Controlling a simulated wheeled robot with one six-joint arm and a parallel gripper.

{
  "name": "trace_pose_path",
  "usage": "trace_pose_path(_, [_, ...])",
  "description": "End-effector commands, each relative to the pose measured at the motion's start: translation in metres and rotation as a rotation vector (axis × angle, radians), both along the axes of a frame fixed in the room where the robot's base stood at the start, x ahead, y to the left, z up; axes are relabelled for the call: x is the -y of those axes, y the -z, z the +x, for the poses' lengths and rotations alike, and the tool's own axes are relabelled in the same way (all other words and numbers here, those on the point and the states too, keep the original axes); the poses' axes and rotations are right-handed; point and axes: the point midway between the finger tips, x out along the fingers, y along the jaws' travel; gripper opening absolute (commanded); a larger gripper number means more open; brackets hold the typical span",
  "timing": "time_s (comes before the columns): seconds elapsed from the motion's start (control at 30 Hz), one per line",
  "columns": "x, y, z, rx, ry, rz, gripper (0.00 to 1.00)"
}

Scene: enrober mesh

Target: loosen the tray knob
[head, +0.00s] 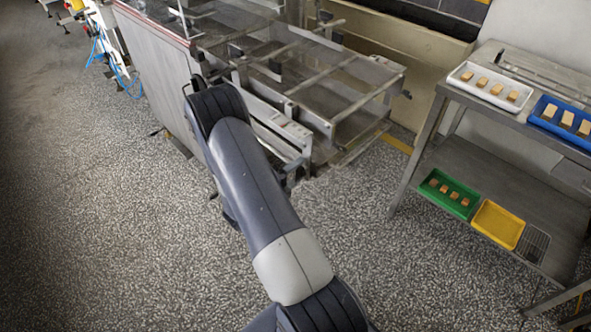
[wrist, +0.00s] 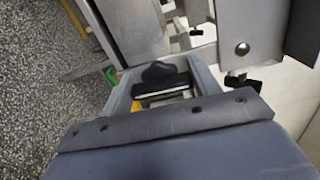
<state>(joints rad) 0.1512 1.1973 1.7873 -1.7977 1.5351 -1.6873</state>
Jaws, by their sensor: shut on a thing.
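In the wrist view a black lobed knob (wrist: 158,71), which I take as the tray knob, sits between the two grey fingers of my gripper (wrist: 162,79). The fingers are shut on it, one on its left and one on its right. A dark bar with a pale edge shows just below the knob. In the head view my own arm covers the gripper and the knob. The arm reaches to the front side of the metal machine frame (head: 345,120).
Other black knobs sit on the metal frame, one to the right of my gripper (wrist: 241,83). A steel rack (head: 425,135) at the right holds a white tray (head: 462,83), a blue tray (head: 540,123), a green tray (head: 430,188) and a yellow tray (head: 497,226). Open speckled floor lies left.

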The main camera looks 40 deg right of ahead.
Motion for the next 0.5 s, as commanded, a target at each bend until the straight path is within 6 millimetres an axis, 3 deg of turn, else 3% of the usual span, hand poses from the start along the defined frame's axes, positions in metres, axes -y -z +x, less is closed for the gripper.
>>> trace_pose_path(0.5, [0.0002,0.0004,0.0000,-0.053,0.000,-0.004,0.36])
